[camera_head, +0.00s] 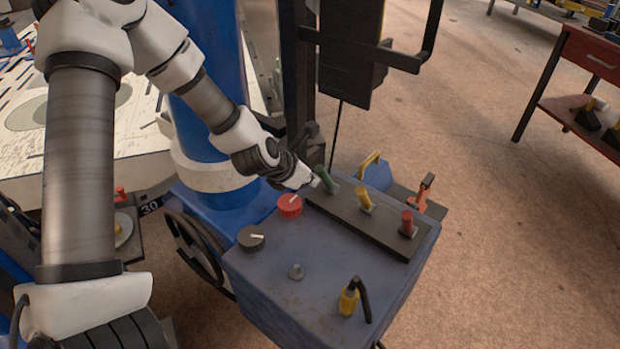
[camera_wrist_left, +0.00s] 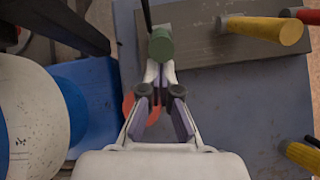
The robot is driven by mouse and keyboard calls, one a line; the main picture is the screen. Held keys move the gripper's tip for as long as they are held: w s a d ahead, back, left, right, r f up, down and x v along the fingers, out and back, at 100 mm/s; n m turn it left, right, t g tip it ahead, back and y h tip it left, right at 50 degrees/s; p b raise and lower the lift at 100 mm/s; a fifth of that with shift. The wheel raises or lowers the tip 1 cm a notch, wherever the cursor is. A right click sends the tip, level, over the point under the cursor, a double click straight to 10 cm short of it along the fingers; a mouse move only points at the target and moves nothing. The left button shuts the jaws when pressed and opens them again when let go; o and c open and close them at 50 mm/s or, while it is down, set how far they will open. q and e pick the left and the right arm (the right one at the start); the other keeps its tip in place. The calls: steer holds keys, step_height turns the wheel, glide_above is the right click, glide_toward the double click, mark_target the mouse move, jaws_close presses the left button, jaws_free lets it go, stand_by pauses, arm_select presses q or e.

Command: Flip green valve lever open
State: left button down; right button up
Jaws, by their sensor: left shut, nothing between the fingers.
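The green valve lever (camera_head: 327,179) stands at the left end of a dark strip (camera_head: 350,215) on top of a blue-grey control box. My left gripper (camera_head: 314,182) is shut, with its tips right beside the green lever on its left side. In the left wrist view the green lever (camera_wrist_left: 160,44) shows as a round end just beyond the closed fingertips (camera_wrist_left: 160,66). I cannot tell whether the tips touch it. My right gripper is not in view.
A yellow lever (camera_head: 364,199) and a red lever (camera_head: 408,222) stand on the same strip. A red knob (camera_head: 289,206), a black knob (camera_head: 251,238) and a yellow-and-black switch (camera_head: 350,300) are also on the box. A black post and screen (camera_head: 350,50) rise behind.

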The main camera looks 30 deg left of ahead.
arm_select(q)
steer(key=shift+r, duration=0.1)
steer(key=shift+w+r+g+p, duration=0.7)
steer(key=shift+w+p, duration=0.2)
steer(key=shift+p, duration=0.25)
steer(key=shift+w+d+r+b, duration=0.1)
steer(key=shift+w+r+b, duration=0.2)
steer(key=shift+w, duration=0.35)
steer(key=shift+w+d+r+b, duration=0.15)
steer(key=shift+w+b, duration=0.25)
steer(key=shift+w, duration=0.25)
steer(key=shift+w+r, duration=0.15)
steer(key=shift+w, duration=0.4)
steer(key=shift+w+r, duration=0.15)
steer(key=shift+w, duration=0.4)
